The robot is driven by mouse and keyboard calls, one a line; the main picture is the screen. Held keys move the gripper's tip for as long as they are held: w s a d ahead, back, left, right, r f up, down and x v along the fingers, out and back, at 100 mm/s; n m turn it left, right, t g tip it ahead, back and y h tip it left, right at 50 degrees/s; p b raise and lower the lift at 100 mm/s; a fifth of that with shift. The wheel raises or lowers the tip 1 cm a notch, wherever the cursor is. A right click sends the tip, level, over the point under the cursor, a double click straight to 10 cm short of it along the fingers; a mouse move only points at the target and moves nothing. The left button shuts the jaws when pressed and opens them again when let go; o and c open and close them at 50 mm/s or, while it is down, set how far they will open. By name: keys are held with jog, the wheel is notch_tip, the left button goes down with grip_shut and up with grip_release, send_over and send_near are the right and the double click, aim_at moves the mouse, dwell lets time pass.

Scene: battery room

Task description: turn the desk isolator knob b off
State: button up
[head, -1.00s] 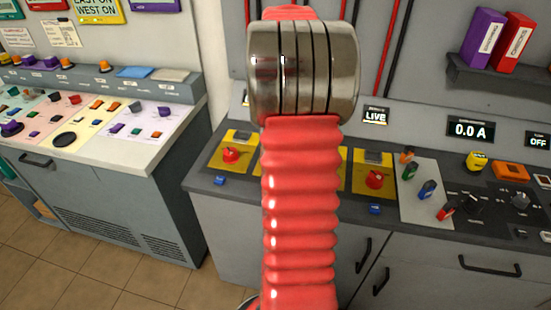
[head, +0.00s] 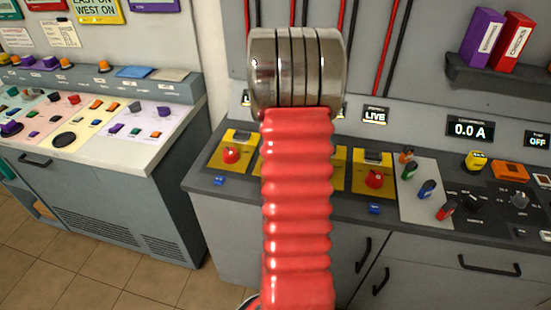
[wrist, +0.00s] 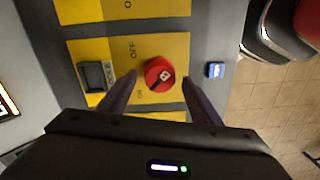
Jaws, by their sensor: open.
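In the wrist view a red round knob (wrist: 159,75) with a pale and dark mark sits on a yellow plate (wrist: 120,52) printed OFF and ON. The letter by this knob is not legible. My gripper (wrist: 160,84) is open, with one finger on each side of the knob; whether either touches it I cannot tell. In the head view a red knob shows on a yellow plate at left (head: 231,155) and another at right (head: 375,178). My red arm hides the plates between them, and my gripper is hidden there.
A blue tag (wrist: 215,69) lies beside the knob, and a dark window block (wrist: 96,76) is on its other side. Several coloured small knobs, such as a blue one (head: 427,189), are at right.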

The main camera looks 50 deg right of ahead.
jog(key=shift+f, duration=1.1)
jog(key=shift+c, duration=0.4)
jog(key=c, duration=0.9)
jog(key=shift+a, duration=0.2)
jog(key=shift+c, duration=0.3)
jog(key=shift+d, duration=0.1)
